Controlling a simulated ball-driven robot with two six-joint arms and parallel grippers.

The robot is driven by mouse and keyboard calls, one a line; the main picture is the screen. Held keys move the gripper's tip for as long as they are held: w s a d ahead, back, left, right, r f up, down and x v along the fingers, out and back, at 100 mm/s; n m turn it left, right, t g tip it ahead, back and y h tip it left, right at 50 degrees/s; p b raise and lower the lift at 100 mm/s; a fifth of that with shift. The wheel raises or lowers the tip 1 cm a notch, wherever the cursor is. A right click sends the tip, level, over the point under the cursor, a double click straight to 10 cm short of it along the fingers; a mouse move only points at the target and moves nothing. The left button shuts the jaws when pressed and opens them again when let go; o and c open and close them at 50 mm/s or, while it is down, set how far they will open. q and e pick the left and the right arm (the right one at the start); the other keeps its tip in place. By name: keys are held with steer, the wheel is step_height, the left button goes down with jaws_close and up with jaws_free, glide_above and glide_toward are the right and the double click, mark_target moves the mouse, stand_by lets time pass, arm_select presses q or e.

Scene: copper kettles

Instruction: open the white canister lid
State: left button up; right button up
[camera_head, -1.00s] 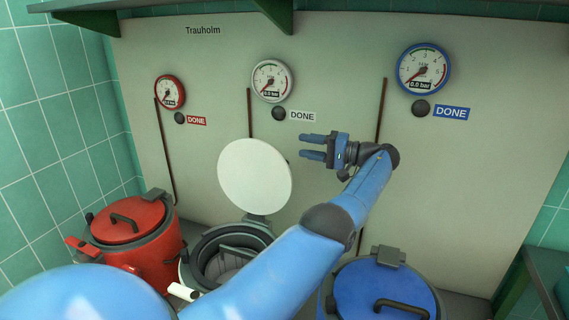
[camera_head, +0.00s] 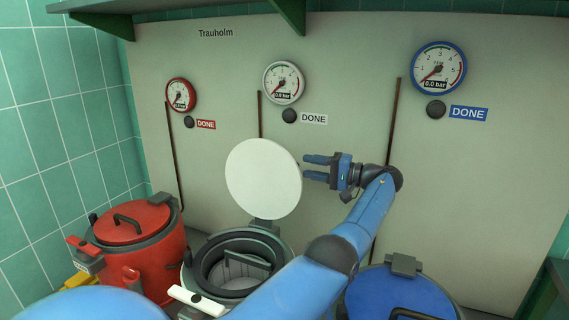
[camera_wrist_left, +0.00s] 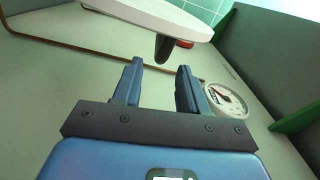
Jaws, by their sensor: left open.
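The white canister (camera_head: 192,268) stands open in the head view, its dark inner ring and an inner handle showing. Its round white lid (camera_head: 263,178) is tipped up, nearly upright, on the hinge at the back. My left gripper (camera_head: 306,167) is open and empty, just right of the lid's right edge, with its fingers pointing left. In the left wrist view the open fingers (camera_wrist_left: 159,65) point toward the lid (camera_wrist_left: 150,12) and its dark handle (camera_wrist_left: 163,47), with nothing between them. My left arm hides part of the canister's front right. My right gripper is out of view.
A closed red canister (camera_head: 152,262) stands to the left and a closed blue canister (camera_head: 395,292) to the right. The back wall carries gauges, such as the white one (camera_head: 283,82), with dark buttons and thin pipes. A shelf (camera_head: 100,8) runs along the top.

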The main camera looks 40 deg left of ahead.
mark_target(284, 163)
arm_select(q)
steer(key=x, duration=0.8)
steer(key=shift+s+a+f, duration=0.1)
steer(key=shift+a, duration=0.3)
jaws_close()
